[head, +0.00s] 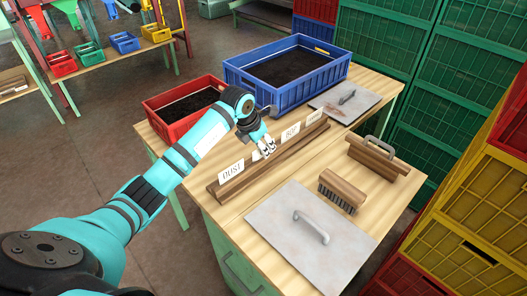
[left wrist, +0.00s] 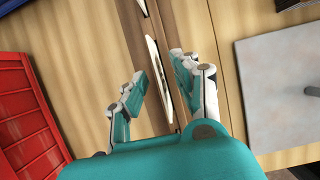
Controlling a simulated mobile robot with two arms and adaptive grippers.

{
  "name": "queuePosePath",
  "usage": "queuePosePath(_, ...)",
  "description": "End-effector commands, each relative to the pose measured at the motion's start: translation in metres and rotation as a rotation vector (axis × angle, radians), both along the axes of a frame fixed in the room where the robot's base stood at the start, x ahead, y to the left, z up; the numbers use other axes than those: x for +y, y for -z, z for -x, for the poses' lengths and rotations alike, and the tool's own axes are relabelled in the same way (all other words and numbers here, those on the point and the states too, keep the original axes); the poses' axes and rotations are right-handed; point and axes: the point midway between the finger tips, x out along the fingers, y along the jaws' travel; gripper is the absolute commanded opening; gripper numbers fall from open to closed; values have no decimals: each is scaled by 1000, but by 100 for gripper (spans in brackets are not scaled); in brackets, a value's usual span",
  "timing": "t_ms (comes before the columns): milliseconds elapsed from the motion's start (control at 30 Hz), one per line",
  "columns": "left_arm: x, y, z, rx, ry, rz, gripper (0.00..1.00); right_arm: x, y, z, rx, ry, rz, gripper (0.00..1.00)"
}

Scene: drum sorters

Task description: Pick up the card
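Several white cards stand upright in a long slotted wooden holder (head: 240,187) on the table. The leftmost card (head: 231,171) reads "RUST"; another card (head: 290,132) and a farther card (head: 315,116) stand to its right. My left gripper (head: 265,151) is over the holder, largely hiding a card between these. In the left wrist view, my left gripper (left wrist: 159,70) is open, with its fingers on either side of a card (left wrist: 157,82) seen nearly edge-on. A gap shows on both sides of that card. My right gripper is not in view.
A red crate (head: 165,119) and a blue crate (head: 289,97) stand behind the holder. A metal plate with a handle (head: 285,233), a brush (head: 341,191) and a wooden block with a handle (head: 377,158) lie to the right. Stacked crates (head: 470,215) border the table's right side.

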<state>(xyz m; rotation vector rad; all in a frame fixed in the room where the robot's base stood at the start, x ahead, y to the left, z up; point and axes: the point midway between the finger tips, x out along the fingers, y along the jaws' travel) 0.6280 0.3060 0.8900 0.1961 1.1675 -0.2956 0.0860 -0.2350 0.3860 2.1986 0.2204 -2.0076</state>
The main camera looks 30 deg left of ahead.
Motion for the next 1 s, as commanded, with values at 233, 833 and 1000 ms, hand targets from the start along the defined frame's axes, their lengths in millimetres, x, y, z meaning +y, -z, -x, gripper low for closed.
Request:
queuePosePath(233,-1,9,-3,0,1,-1,30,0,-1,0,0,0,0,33)
queuePosePath(833,-1,8,-3,0,1,-1,0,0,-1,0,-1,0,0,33)
queuePosePath(1000,-1,6,-4,-2,1,-2,0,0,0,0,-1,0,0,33)
